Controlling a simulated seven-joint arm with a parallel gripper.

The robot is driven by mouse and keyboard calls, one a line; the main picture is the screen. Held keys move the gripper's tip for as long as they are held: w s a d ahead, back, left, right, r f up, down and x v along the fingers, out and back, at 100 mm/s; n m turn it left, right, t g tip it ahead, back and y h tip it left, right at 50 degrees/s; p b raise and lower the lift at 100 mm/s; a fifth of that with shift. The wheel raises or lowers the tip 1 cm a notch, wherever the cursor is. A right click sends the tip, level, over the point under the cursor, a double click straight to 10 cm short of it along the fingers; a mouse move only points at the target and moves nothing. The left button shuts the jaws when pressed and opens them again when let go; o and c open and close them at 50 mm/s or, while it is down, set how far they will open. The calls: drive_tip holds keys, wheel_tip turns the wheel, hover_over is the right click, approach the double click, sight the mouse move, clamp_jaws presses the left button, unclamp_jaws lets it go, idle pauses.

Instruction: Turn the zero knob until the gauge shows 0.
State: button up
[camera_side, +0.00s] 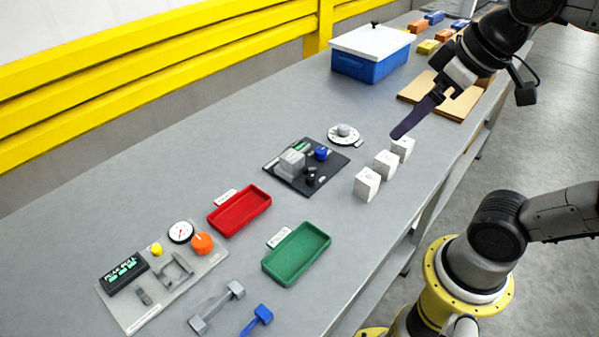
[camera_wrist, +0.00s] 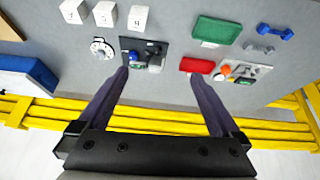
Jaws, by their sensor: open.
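A round white gauge (camera_side: 181,232) sits on a light grey panel (camera_side: 135,318) at the lower left in the side view; its reading is too small to tell. An orange knob (camera_side: 202,243) stands beside the gauge and also shows in the wrist view (camera_wrist: 225,70). A black panel (camera_side: 328,142) farther along carries a blue knob (camera_side: 321,153), a dark knob (camera_side: 311,174) and a grey block. No readable label shows which knob is the zero knob. My gripper (camera_side: 412,120) is open and empty, high above the bench, away from both panels; its fingers spread wide in the wrist view (camera_wrist: 158,76).
A red tray (camera_side: 247,222) and a green tray (camera_side: 325,236) lie between the panels. A grey dumbbell (camera_side: 217,306) and a blue one (camera_side: 257,319) lie near the grey panel.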

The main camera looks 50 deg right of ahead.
drive_tip(key=s+f, duration=0.3)
drive_tip(key=f, duration=0.3)
drive_tip(key=shift+w+m, duration=0.2)
drive_tip(key=shift+m, duration=0.1)
drive_tip(key=shift+c, duration=0.2)
drive_tip(key=shift+r, duration=0.1)
drive_tip(key=shift+c, duration=2.4)
drive_tip(key=shift+w+r+n, duration=0.1)
drive_tip(key=shift+r+n, duration=0.2)
drive_tip(key=shift+n, duration=0.4)
drive_tip(key=shift+c, duration=1.2)
drive_tip(key=w+r+n, duration=0.1)
drive_tip(key=w, duration=0.1)
drive_tip(key=w+r+n, duration=0.2)
drive_tip(key=shift+w+r, duration=0.2)
drive_tip(key=shift+r, duration=0.1)
drive_tip(key=shift+c, duration=0.7)
drive_tip(key=n+g, duration=0.5)
hover_over(311, 177)
wheel_tip(311, 177, down, 9)
wheel_tip(311, 177, down, 14)
drive_tip(key=shift+f, duration=0.25)
clamp_jaws()
